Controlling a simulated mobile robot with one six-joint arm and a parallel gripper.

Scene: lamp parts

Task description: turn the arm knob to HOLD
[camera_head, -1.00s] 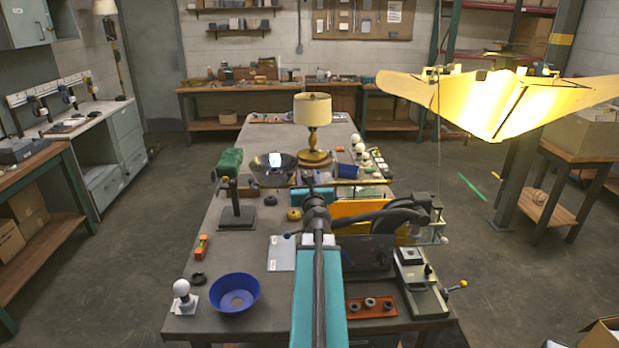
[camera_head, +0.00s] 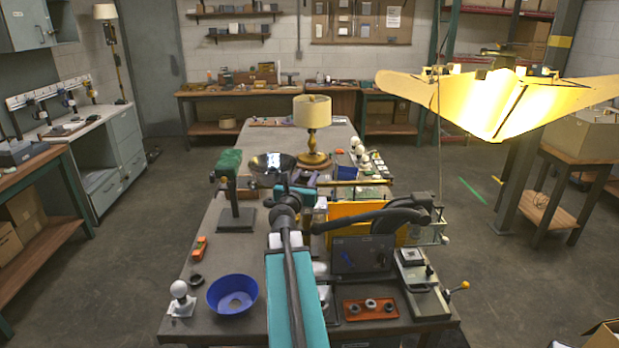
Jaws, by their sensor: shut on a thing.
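A lamp stand with a green top (camera_head: 230,163) and a black base (camera_head: 236,220) is upright left of the table's middle. A wide dark bowl-shaped shade (camera_head: 268,166) is beside its top. No HOLD mark is readable. My arm reaches up the middle of the table, its joint just right of the stand's base. My gripper is hidden behind my own arm, so its fingers and what they touch do not show.
A blue bowl (camera_head: 232,308) and a white bulb on a mount (camera_head: 180,297) are at the front left. A red tray (camera_head: 369,309) and a grey-green device (camera_head: 422,288) are at the front right. A cream-shaded lamp (camera_head: 312,113) stands behind. A lit yellow shade (camera_head: 497,105) hangs right.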

